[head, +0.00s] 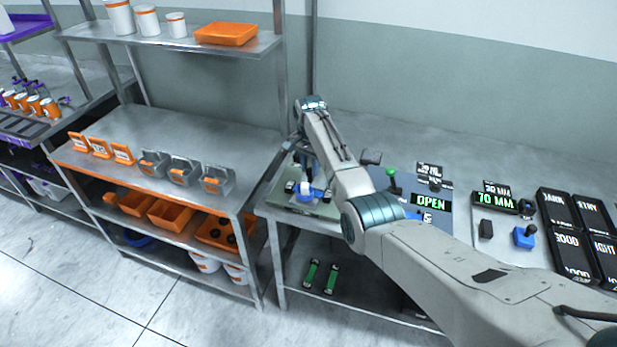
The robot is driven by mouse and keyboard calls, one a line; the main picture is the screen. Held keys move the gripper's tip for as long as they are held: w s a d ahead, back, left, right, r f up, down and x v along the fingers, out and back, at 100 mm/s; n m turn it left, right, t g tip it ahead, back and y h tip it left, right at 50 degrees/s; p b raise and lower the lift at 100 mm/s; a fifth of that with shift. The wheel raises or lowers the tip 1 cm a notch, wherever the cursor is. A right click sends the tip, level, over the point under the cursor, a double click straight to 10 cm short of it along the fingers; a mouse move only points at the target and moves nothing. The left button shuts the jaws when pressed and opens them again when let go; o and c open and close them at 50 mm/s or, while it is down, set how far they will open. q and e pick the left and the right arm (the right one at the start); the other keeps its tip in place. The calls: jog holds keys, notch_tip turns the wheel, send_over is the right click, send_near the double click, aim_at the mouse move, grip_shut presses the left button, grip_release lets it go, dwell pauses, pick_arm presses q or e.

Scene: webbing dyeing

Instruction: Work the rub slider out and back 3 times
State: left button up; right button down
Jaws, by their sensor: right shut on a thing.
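My right arm reaches in from the lower right, across the bench. Its gripper (308,178) points down at the bench's left end and is mostly hidden behind its own wrist and arm. It is shut on the rub slider (311,195), of which a blue and white part shows just below the fingers. The slider sits over a pale green-grey plate (326,209) near the bench's front left corner. The far side of the slider and its track are hidden. My left gripper is not in view.
Right of my arm stand a panel with a green-knobbed lever (392,180), an "OPEN" display (431,203), a "70 MM" display (496,199), a blue block (524,237) and black labelled bins (577,225). A shelf rack with orange trays (170,214) stands left, across a narrow gap.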

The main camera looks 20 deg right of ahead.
jog(key=shift+s+a+f, duration=0.1)
jog(key=shift+a+f, duration=0.05)
jog(key=shift+a, duration=0.05)
jog(key=shift+d, duration=0.2)
jog(key=c, duration=1.2)
grip_release()
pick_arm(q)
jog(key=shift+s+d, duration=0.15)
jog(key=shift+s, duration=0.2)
pick_arm(e)
jog(key=shift+s, duration=0.1)
jog(key=shift+r, duration=0.65)
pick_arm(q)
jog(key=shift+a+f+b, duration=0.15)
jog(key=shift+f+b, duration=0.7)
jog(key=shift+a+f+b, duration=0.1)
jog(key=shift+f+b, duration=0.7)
pick_arm(e)
jog(key=shift+r, duration=4.85)
